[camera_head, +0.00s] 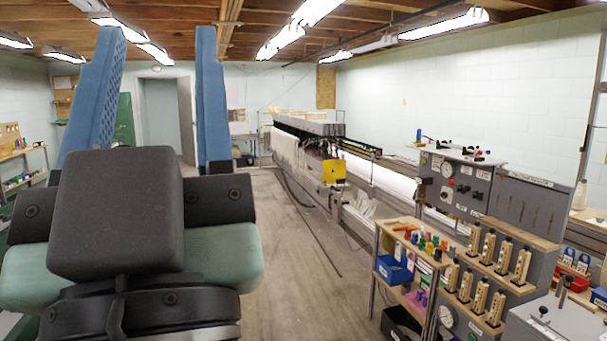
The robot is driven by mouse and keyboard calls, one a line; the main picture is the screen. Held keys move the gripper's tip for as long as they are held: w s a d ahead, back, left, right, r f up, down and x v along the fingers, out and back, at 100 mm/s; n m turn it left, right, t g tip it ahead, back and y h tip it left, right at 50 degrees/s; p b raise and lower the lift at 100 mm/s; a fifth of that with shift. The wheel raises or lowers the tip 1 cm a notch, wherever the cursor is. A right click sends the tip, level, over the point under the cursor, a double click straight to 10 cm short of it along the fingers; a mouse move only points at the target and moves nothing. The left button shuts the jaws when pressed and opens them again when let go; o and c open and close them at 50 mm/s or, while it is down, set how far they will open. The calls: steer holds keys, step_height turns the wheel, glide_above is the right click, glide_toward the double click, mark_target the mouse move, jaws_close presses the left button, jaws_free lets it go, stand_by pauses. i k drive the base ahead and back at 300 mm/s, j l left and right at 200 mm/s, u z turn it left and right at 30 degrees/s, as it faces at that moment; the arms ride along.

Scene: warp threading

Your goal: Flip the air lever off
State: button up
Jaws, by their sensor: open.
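My gripper (158,34) fills the left of the view, with its two blue fingers pointing up and wide apart. Nothing shows between them except the far room. A grey control panel (455,185) with gauges, knobs and labels stands at the right, well apart from my gripper. Small black, red and blue fittings (460,150) sit along its top. I cannot tell which of the small parts is the air lever, or how it is set.
A wooden shelf cart (411,240) with coloured small parts and blue bins stands before the panel. Rows of wooden-handled pieces (505,255) stand at the lower right. A long machine (310,135) runs into the background. The floor (290,270) between my gripper and the cart is clear.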

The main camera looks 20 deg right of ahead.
mark_target(450, 182)
steer(key=i+l+z, duration=0.5)
steer(key=i+l, duration=0.15)
steer(key=l, duration=0.45)
steer(key=i+l+z, duration=0.5)
steer(key=i+l, duration=0.35)
steer(key=l, duration=0.1)
